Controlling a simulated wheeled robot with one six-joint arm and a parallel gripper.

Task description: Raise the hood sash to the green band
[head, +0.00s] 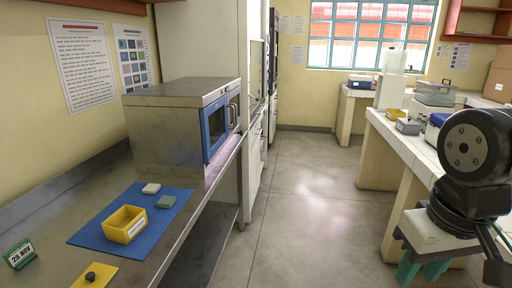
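A tall pale unit with a glass-like front panel (257,68) stands at the back, seen at a steep angle; it may be the hood with its sash, but I cannot tell for sure. I cannot make out a green band on it or how high the panel stands. Part of my dark arm shows at the right edge, over the right-hand side of the room and far from that unit.
A steel incubator (170,125) with a blue-framed door stands on the left bench. A yellow bin (125,224) sits on a blue mat (94,236) there. White benches (405,140) line the right. The floor aisle (300,190) between is clear.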

